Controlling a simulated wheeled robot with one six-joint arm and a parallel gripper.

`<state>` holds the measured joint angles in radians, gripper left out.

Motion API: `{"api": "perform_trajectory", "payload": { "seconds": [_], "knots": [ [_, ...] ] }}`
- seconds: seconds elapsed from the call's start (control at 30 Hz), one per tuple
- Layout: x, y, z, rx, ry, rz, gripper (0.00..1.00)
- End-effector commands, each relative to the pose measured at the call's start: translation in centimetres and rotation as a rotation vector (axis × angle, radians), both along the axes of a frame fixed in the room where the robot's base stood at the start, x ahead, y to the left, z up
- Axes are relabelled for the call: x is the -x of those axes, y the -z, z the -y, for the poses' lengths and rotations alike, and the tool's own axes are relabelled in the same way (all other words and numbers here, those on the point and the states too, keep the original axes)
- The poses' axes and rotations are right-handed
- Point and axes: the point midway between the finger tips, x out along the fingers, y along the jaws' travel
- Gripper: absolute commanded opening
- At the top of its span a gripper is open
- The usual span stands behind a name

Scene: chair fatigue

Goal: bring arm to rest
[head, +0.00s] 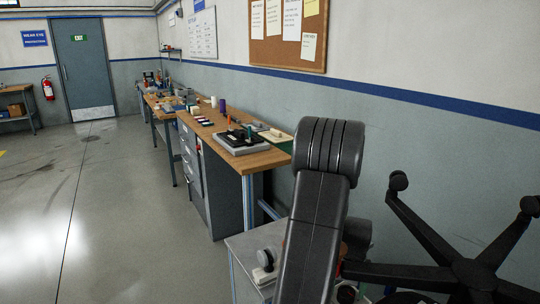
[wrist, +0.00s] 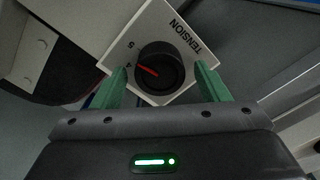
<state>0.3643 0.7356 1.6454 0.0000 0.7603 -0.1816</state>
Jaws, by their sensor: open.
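My gripper (wrist: 161,70) shows in the wrist view with its two green fingers apart. Between and just beyond the fingertips is a black round knob (wrist: 165,75) with a red pointer line. The knob sits on a white plate (wrist: 178,25) marked TENSION, and the pointer is beside the figure 4. A 5 is also printed on the plate. The fingers stand on either side of the knob with nothing gripped; I cannot tell whether either touches it. In the head view my dark arm rises at the centre right, and my gripper cannot be made out there.
A black star-shaped chair base (head: 478,272) with casters fills the lower right of the head view, close to my arm. A long workbench (head: 262,160) with tools runs along the wall. The floor (head: 120,220) on the left is clear. A corkboard (head: 285,52) hangs above.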

Motion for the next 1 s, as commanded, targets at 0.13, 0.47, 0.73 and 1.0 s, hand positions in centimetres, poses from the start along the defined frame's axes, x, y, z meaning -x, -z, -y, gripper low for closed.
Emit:
{"api": "perform_trajectory", "payload": {
  "seconds": [0.13, 0.47, 0.73, 1.0],
  "knots": [
    [0.0, -0.06, -0.03, 0.0, -0.117, 0.0, 0.68],
    [0.02, -0.05, -0.09, 0.0, -0.383, -0.001, 0.68],
    [0.04, -0.08, -0.13, -0.001, -0.6, -0.001, 0.68],
    [0.04, -0.12, -0.15, 0.0, -0.817, 0.0, 0.68]
  ]
}}
